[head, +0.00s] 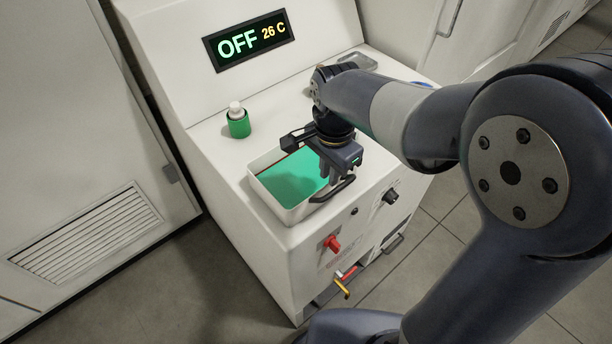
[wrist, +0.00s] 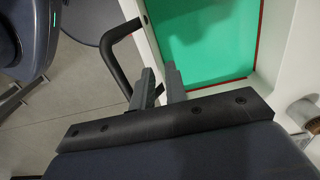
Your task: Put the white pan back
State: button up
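The white pan (head: 262,192) is at the front of the machine top, with a green surface inside. Its black handle (head: 331,191) is on the front-right side. The pan's green inside (wrist: 205,38) and the looped handle (wrist: 111,60) also show in the wrist view. My gripper (head: 329,180) points down at the handle, over the pan's right side. In the wrist view its two fingers (wrist: 163,80) are close together with a narrow gap, right by the handle's lower end. I cannot tell whether they are closed on it.
A small green container with a white top (head: 238,121) stands on the machine top (head: 210,140) behind the pan. A display (head: 250,40) reads OFF 26 C. A red knob (head: 332,243) and a black knob (head: 391,197) are on the front. Open floor lies before the machine.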

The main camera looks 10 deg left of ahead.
aim_at(326, 188)
jog(key=f, duration=0.5)
jog(key=shift+s+a+p, duration=0.15)
jog(key=shift+s+p, duration=0.2)
jog(key=shift+p, duration=0.05)
jog(key=shift+c, duration=0.2)
grip_shut()
dwell(1.0)
